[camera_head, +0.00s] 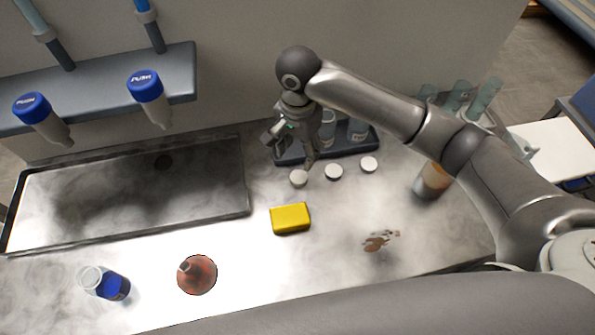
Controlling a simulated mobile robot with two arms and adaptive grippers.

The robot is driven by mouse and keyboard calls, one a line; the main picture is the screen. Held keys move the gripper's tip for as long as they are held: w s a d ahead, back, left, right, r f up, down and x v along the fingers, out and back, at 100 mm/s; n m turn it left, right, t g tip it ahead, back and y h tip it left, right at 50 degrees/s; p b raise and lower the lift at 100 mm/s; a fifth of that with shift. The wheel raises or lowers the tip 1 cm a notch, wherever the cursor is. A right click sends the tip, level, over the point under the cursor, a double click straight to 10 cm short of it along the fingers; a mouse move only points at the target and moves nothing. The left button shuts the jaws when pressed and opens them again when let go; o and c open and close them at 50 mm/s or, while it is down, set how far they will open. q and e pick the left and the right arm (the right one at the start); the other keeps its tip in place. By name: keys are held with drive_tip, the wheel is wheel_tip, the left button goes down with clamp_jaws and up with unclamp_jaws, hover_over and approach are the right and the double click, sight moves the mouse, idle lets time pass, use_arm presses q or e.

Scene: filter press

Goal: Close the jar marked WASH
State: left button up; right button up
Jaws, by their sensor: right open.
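My right gripper (291,150) reaches in from the right and points down over the left part of a dark tray (345,150) at the back of the bench. Its fingers are apart, with nothing clearly seen between them. Two clear jars with pale labels, one in the middle (328,130) and one at the right (357,131), stand in the tray. The label words are too small to read, so I cannot tell which is WASH. Three white round lids, left (298,178), middle (333,171) and right (368,164), lie in front of the tray. The gripper hides the tray's left part.
A yellow sponge (290,218) lies in front of the lids. A brown spill (379,241), an orange-brown jar (432,181), a red flask (197,274) and a blue-labelled bottle (105,284) are around it. A sink (130,195) lies left; blue-capped bottles (147,90) hang from a shelf.

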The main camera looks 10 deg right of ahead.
hover_over(299, 176)
wheel_tip(299, 176, down, 5)
drive_tip(key=shift+s+a+p, duration=0.1)
drive_tip(key=shift+a+p, duration=0.05)
drive_tip(key=shift+p, duration=0.15)
use_arm(q)
drive_tip(key=shift+r, duration=0.35)
use_arm(e)
drive_tip(key=shift+f, duration=0.35)
drive_tip(key=shift+f, duration=0.4)
wheel_tip(299, 176, down, 4)
drive_tip(key=shift+f+p, duration=0.2)
drive_tip(key=shift+p, duration=0.5)
use_arm(q)
drive_tip(key=shift+r, duration=0.65)
